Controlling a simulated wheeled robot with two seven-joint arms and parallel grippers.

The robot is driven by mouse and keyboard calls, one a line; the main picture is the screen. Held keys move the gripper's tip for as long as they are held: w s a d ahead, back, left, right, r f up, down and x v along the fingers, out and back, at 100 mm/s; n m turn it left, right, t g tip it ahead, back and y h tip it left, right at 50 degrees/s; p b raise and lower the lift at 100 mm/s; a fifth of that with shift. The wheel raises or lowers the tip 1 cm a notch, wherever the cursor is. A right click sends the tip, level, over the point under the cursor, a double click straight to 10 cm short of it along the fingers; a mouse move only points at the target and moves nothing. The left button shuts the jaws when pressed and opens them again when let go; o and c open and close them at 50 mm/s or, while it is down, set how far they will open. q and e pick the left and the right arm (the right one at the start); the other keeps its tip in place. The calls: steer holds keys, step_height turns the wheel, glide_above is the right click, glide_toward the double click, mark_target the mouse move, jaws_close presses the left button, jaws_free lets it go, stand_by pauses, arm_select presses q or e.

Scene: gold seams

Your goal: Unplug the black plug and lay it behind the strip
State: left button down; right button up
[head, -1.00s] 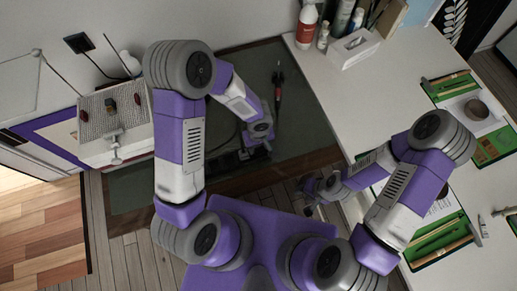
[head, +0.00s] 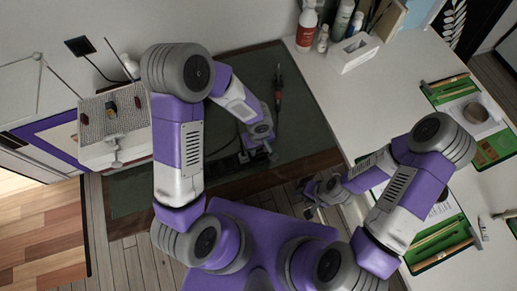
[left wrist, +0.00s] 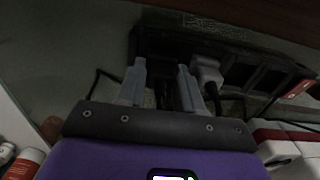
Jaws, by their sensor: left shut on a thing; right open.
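The black power strip (left wrist: 240,73) runs across the upper part of the left wrist view, with empty dark sockets to the right. My left gripper (left wrist: 163,78) is shut on the black plug (left wrist: 166,95), which is dark and partly hidden between the fingers, at the strip's left part. I cannot tell whether its pins are in the socket. A white plug (left wrist: 207,73) with a dark cable sits in the strip just right of the fingers. In the head view my left gripper (head: 259,152) is low over the dark green mat. My right gripper (head: 312,196) is open and empty.
The dark green mat (head: 290,125) has a red-and-black tool (head: 278,90) on it. A white table (head: 385,90) with bottles, a tissue box (head: 354,52) and green trays stands at the right. A perforated box (head: 112,120) stands at the left.

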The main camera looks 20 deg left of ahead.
arm_select(q)
step_height(320, 180, up, 9)
steer(key=shift+p, duration=1.05)
step_height(320, 180, up, 5)
steer(key=p, duration=0.3)
